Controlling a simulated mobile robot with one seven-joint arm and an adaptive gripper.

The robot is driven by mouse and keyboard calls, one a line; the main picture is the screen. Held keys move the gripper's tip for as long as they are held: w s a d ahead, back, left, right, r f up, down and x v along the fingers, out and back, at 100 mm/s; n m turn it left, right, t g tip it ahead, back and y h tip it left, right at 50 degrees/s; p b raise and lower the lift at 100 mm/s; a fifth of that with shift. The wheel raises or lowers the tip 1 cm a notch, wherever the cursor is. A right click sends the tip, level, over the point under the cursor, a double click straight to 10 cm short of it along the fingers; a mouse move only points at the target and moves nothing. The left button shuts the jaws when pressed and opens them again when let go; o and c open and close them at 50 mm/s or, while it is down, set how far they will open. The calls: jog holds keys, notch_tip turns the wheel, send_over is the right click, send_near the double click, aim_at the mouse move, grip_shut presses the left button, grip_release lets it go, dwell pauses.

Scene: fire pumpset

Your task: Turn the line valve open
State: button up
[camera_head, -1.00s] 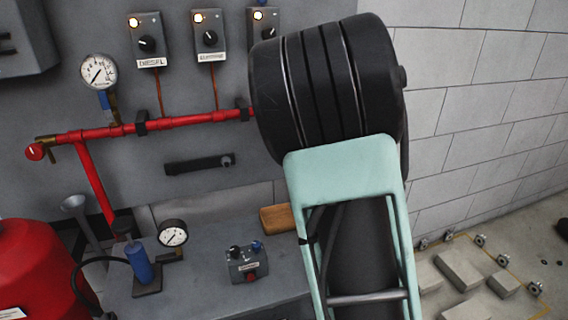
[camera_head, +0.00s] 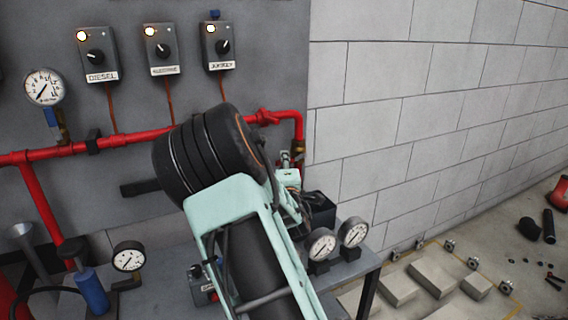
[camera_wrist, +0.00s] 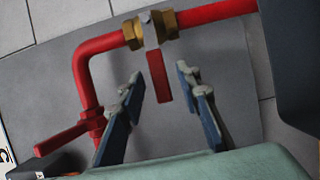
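The line valve is a brass fitting on the red pipe with a flat red lever. In the wrist view the brass body (camera_wrist: 150,28) is at the top, and its red lever (camera_wrist: 158,76) hangs down from it. My gripper (camera_wrist: 160,73) is open, with one blue-grey finger on each side of the lever. I see gaps on both sides and no clear contact. In the head view the brass valve (camera_head: 298,150) shows at the lower end of the pipe's right bend. There, my arm hides most of my gripper and the lever cannot be made out.
A second red handle (camera_wrist: 62,138) sits on the pipe left in the wrist view. Pressure gauges (camera_head: 320,244) and a black box (camera_head: 318,208) stand on the grey bench (camera_head: 340,278) below. A block wall (camera_head: 400,120) is to the right. Control boxes (camera_head: 160,48) hang above.

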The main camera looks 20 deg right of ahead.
jog(key=shift+x, duration=0.9)
grip_shut()
